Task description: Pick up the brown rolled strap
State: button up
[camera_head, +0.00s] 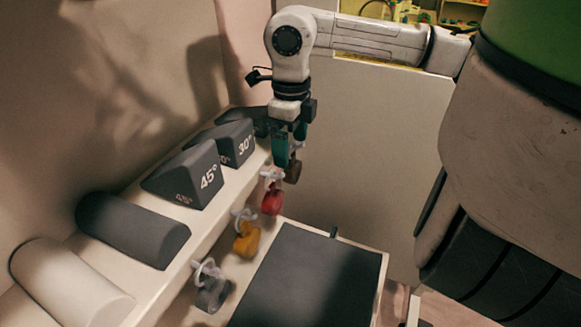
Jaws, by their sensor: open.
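The brown rolled strap (293,171) hangs at the far end of a row of straps along the shelf's side, partly hidden behind my gripper. My gripper (289,148) points down with teal fingers and is open. Its fingertips are at or just above the brown strap in the picture. I cannot tell whether they touch it or whether the strap lies between them.
A red strap (272,201), a yellow strap (246,241) and a grey strap (212,293) hang nearer. The shelf (221,222) holds dark angle wedges (197,171) and bolsters (133,229). A dark-topped surface (307,278) lies below, right of the straps.

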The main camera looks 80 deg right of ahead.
aim_at(293, 155)
jog(key=shift+s+d+f+p, duration=0.15)
jog(key=shift+f+p, duration=0.4)
jog(key=shift+f, duration=0.8)
jog(key=shift+w+d+f+p, duration=0.1)
jog(key=shift+d+f+p, duration=0.3)
jog(key=shift+f, duration=0.9)
jog(key=shift+a, duration=0.15)
jog(key=shift+c, duration=0.2)
jog(key=c, duration=1.1)
jog(key=shift+r, duration=0.1)
